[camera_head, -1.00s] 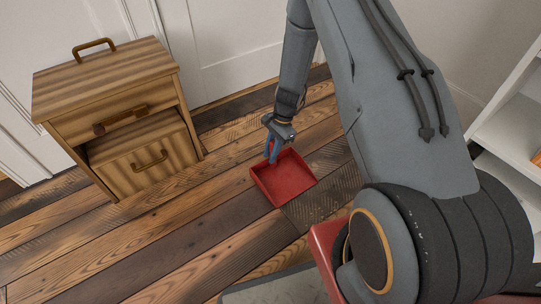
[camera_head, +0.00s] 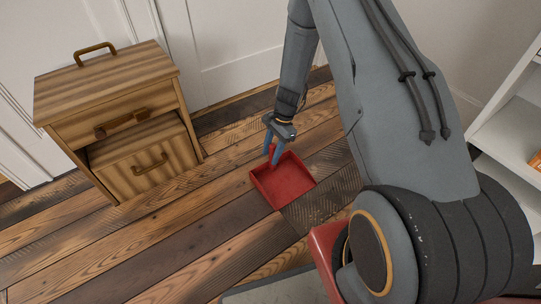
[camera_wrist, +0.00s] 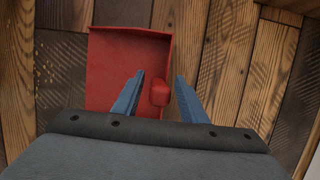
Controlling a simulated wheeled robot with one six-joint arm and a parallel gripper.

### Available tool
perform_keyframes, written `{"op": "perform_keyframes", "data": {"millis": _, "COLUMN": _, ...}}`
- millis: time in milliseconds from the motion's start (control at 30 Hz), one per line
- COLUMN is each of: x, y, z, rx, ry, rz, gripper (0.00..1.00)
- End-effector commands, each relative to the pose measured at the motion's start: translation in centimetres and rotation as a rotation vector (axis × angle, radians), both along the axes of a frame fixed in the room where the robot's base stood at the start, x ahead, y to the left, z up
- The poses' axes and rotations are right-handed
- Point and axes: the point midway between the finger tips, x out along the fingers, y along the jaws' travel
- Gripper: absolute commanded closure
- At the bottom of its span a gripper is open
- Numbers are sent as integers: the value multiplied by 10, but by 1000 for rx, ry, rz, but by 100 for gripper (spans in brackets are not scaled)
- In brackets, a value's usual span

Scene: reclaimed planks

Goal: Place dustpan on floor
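The red dustpan (camera_head: 285,183) lies on the plank floor in the head view, with its open tray facing up. In the wrist view the dustpan (camera_wrist: 125,65) shows its tray, and its short red handle (camera_wrist: 159,93) sits between my two blue fingers. My gripper (camera_head: 272,158) points down at the handle end of the dustpan. In the wrist view my gripper (camera_wrist: 159,77) is open, with gaps visible between the handle and each finger. Whether the fingertips touch the floor cannot be told.
A wooden cabinet (camera_head: 110,85) with a drawer and a lower door stands to the left. A white shelf (camera_head: 510,125) stands at the right. White panelled doors (camera_head: 225,45) are behind. The floor left and in front of the dustpan is clear.

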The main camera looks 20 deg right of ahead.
Motion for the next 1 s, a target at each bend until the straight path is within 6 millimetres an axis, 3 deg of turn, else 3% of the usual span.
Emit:
{"op": "perform_keyframes", "data": {"millis": 200, "x": 4, "y": -13, "z": 49, "rx": 0, "ry": -3, "rz": -1, "gripper": 61}}
{"op": "perform_keyframes", "data": {"millis": 400, "x": 7, "y": -23, "z": 82, "rx": 0, "ry": -1, "rz": -1, "gripper": 61}}
{"op": "perform_keyframes", "data": {"millis": 767, "x": 9, "y": -28, "z": 101, "rx": 0, "ry": -1, "rz": 2, "gripper": 61}}
{"op": "perform_keyframes", "data": {"millis": 867, "x": 10, "y": -19, "z": 111, "rx": -1, "ry": -9, "rz": 34, "gripper": 61}}
{"op": "perform_keyframes", "data": {"millis": 1000, "x": 6, "y": 19, "z": 156, "rx": -6, "ry": -47, "rz": 173, "gripper": 61}}
